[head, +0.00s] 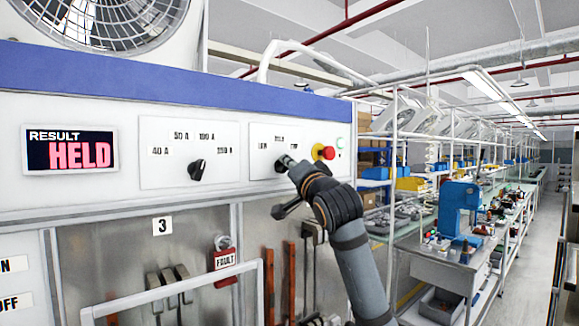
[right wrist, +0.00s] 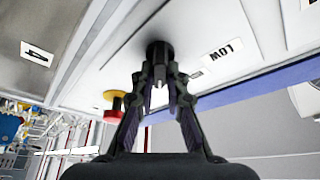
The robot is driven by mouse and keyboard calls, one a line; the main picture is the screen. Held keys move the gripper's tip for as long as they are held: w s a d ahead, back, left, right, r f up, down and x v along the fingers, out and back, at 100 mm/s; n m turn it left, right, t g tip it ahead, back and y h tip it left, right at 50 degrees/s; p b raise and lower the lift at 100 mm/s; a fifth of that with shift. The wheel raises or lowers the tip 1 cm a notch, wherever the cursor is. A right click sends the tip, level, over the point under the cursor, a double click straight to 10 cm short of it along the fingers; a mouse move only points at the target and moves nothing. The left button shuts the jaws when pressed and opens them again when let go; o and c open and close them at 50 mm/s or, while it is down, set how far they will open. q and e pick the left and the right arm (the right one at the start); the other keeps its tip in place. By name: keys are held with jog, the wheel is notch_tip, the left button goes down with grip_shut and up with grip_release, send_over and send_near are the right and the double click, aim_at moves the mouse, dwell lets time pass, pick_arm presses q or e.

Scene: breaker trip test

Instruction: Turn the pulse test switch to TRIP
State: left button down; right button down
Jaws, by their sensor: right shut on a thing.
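The pulse test switch is a dark round knob (head: 282,160) on the white panel, with small labels around it. In the right wrist view the black knob (right wrist: 159,48) is partly hidden by the fingers, and a LOW label (right wrist: 222,50) is beside it. I cannot tell which label it points to. My right gripper (head: 287,165) is at the switch, its fingers closed on the knob; they also show in the right wrist view (right wrist: 160,85). My left gripper is not in view. The result display (head: 70,149) reads HELD in pink.
A red mushroom button (head: 323,152) on a yellow base is just right of the switch. A black current selector knob (head: 197,170) is to the left. Below hang a red FAULT padlock (head: 223,261) and a white rail (head: 185,285). Workbenches stand to the right.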

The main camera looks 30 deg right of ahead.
jog(key=c, duration=1.4)
grip_release()
jog(key=shift+o, duration=0.2)
jog(key=v, duration=0.7)
jog(key=shift+s, duration=0.2)
jog(key=shift+f, duration=0.1)
jog(key=shift+s, duration=0.1)
